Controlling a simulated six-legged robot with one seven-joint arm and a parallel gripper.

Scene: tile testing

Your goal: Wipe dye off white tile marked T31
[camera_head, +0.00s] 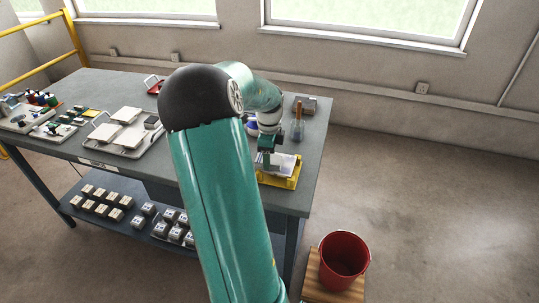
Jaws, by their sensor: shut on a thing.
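A white tile (285,166) lies in a yellow tray (291,184) at the right end of the grey table. Any T31 mark or dye on it is too small to read from here. My gripper (266,163) points down over the left part of this tile. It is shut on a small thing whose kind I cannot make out. My arm hides the area to the left of the tray. I cannot tell whether the held thing touches the tile.
A brown-topped bottle (298,124) and a grey box (306,105) stand behind the tray. A pale tray (103,141) with several white tiles lies left of my arm. Several small blocks sit on the lower shelf. A red bucket (343,261) stands on a wooden platform (318,291) at the front right.

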